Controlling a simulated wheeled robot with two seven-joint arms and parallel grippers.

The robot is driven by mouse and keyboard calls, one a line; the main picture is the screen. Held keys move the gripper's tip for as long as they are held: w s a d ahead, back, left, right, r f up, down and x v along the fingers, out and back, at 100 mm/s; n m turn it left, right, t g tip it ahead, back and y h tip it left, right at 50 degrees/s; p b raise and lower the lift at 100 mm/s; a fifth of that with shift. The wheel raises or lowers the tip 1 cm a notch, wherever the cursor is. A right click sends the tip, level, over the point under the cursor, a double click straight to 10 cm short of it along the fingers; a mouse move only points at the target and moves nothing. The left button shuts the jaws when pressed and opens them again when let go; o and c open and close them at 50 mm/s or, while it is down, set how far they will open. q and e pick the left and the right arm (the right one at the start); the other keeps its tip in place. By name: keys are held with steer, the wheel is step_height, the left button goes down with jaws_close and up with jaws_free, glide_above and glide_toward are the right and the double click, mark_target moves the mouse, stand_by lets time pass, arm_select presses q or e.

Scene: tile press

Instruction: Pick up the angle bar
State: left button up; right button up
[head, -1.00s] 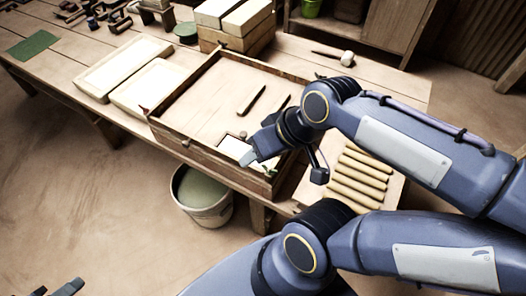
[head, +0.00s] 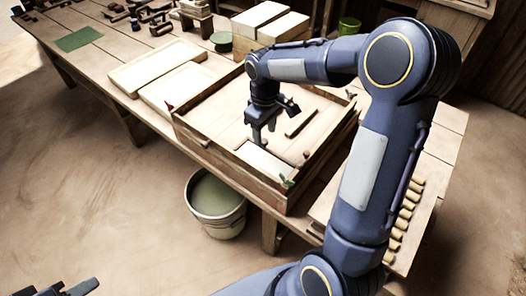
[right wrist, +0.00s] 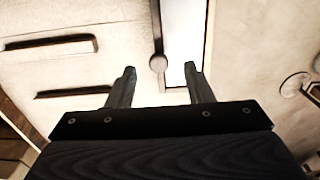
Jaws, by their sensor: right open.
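Two long dark bars lie in the wooden tray (head: 236,161). One dark bar (head: 300,122) shows right of my right gripper in the head view; both show at the left in the right wrist view, an upper bar (right wrist: 50,43) and a lower bar (right wrist: 75,92). I cannot tell which is the angle bar. A thin strip with a round knob (right wrist: 158,63) lies along a white slab (right wrist: 182,35). My right gripper (head: 264,137) points down over the tray, open and empty, the knob showing between its fingertips. My left gripper (head: 70,289) shows only partly at the lower left.
Pale slabs (head: 155,66) lie on the table left of the tray. Pale blocks (head: 282,28) stand behind it. Several pale rods (head: 405,214) lie at the right. A bucket (head: 215,200) stands on the floor in front.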

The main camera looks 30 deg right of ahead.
mark_target(264, 140)
step_height(264, 140, down, 5)
steer(key=shift+w+r, duration=0.15)
steer(key=shift+r, duration=0.05)
jaws_close()
stand_by(0.3)
